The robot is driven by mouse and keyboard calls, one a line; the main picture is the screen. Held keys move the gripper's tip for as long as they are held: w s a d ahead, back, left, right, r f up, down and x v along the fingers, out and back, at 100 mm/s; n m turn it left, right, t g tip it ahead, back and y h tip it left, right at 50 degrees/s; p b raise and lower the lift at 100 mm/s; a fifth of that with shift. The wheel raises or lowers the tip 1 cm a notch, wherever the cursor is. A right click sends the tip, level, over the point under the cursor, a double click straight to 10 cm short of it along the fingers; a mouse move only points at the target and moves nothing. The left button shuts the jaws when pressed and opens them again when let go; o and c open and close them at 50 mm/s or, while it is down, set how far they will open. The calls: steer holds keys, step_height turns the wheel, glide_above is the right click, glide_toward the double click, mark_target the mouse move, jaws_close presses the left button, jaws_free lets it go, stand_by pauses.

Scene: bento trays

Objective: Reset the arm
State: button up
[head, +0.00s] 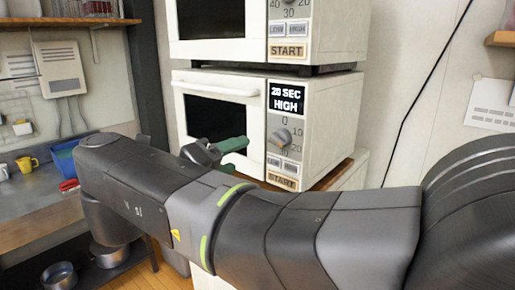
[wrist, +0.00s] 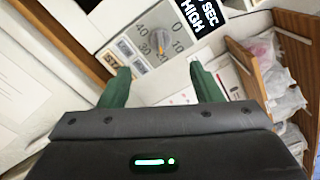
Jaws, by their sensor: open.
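My arm stretches across the head view from the lower right to the left and bends back toward the microwaves. My gripper (head: 240,146) has green fingers and shows in front of the lower white microwave (head: 315,133). In the wrist view my gripper (wrist: 161,84) is open, its two fingers well apart with nothing between them. The lower microwave's dial (wrist: 162,42) and its display, reading "20 SEC HIGH" (wrist: 203,16), lie beyond the fingertips. I cannot tell whether the fingers touch the microwave. Its door (head: 217,110) looks shut.
An upper microwave (head: 318,30) stands above the lower one. At left is a counter (head: 40,205) with a yellow mug (head: 27,163) and a blue bin (head: 63,158); metal pots (head: 60,275) sit below. In the wrist view a wooden shelf (wrist: 243,66) holds bagged items.

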mark_target(274, 138)
steer(key=shift+p+x, duration=1.7)
steer(key=shift+x, duration=4.65)
